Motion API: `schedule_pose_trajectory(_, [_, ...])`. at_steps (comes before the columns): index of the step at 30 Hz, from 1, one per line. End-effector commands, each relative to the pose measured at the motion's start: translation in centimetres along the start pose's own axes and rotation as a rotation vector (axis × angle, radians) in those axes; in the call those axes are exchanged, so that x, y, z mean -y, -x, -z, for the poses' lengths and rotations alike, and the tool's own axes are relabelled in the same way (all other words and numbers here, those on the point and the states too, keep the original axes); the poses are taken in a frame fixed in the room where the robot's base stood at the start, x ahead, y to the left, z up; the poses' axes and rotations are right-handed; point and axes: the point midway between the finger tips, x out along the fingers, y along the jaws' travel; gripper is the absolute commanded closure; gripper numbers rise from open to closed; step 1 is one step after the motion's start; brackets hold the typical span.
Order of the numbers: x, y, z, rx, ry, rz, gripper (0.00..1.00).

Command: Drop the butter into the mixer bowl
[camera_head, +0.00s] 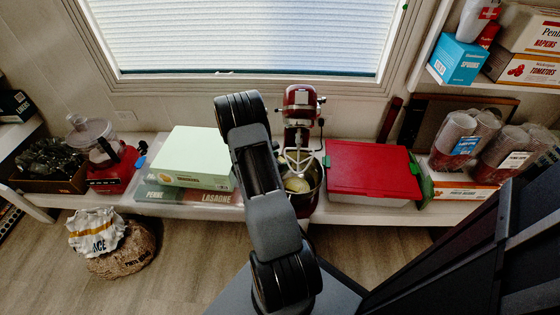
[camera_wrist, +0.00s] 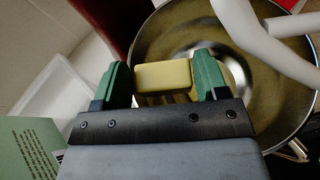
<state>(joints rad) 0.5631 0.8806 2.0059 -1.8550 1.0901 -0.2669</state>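The butter (camera_wrist: 163,76) is a pale yellow block in the wrist view. My gripper (camera_wrist: 163,80) has green fingers that press on its two ends, and it is shut on the butter. Butter and fingertips overlap the shiny metal mixer bowl (camera_wrist: 275,122) in this view, over its inside near the rim. In the head view the bowl (camera_head: 314,196) sits under the red stand mixer (camera_head: 300,103), partly behind my arm. A pale yellow patch shows inside the bowl. My gripper is hidden by my arm there.
The mixer's white beater (camera_wrist: 262,42) reaches down over the bowl, right of the butter. A red-lidded box (camera_head: 372,172) stands right of the mixer. A pale green box (camera_head: 193,157) stands left on flat pasta boxes. The window is behind.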

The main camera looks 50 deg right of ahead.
Motion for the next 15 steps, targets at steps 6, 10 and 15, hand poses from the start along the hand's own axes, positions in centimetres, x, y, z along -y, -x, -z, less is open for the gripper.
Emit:
schedule_pose_trajectory(6, [0.0, 0.01, -0.03, 0.0, 0.0, 0.0, 0.12])
schedule_pose_trajectory(10, [0.0, 0.01, -0.03, 0.0, 0.0, 0.0, 0.11])
schedule_pose_trajectory(15, [-0.01, 0.14, -0.34, 0.0, 0.0, 0.0, 0.11])
